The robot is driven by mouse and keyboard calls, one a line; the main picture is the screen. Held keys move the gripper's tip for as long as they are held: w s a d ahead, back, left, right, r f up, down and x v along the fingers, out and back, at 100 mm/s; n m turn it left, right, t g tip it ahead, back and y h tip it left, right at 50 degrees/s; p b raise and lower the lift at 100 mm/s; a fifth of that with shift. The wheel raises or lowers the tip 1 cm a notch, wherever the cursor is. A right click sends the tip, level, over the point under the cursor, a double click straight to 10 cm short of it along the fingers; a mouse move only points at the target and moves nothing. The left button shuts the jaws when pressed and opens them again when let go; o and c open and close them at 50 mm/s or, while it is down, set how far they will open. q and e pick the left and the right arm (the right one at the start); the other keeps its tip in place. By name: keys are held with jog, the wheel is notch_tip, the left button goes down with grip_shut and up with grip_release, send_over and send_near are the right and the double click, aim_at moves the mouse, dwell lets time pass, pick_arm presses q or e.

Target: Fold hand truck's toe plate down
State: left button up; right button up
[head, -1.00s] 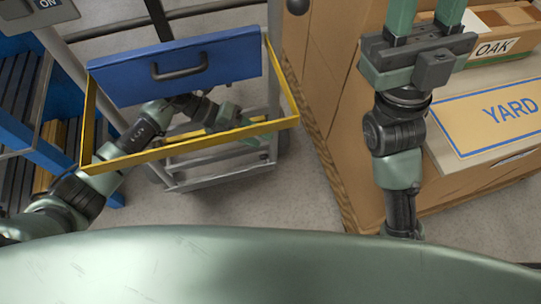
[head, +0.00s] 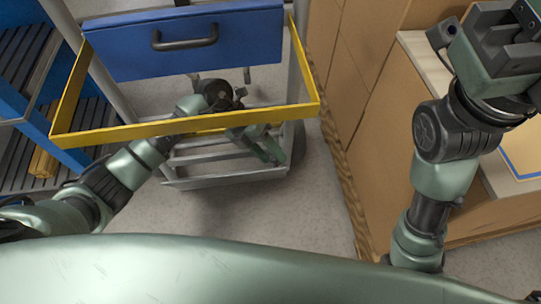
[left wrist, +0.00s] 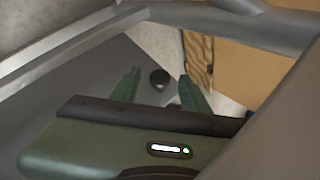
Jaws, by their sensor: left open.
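The hand truck has grey uprights and a slatted grey lower frame (head: 225,178) in the head view. My left gripper (head: 264,148) reaches down past a yellow frame to the truck's lower right part. In the left wrist view its two green fingers (left wrist: 160,92) are apart, with a round black knob (left wrist: 160,79) seen between them. The knob appears against a grey surface (left wrist: 85,90), which may be the toe plate; I cannot tell whether the fingers touch anything. My right gripper (head: 500,45) is at the upper right, its fingertips cut off.
A blue panel with a black handle (head: 185,38) and the yellow frame (head: 180,128) stand above the truck's base, around my left arm. A blue rack (head: 62,145) is at left. A wooden cabinet (head: 375,120) stands close at right. Grey floor is open in front.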

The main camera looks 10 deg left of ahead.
pick_arm(q)
jog(key=shift+c, duration=0.4)
grip_shut()
dwell(1.1)
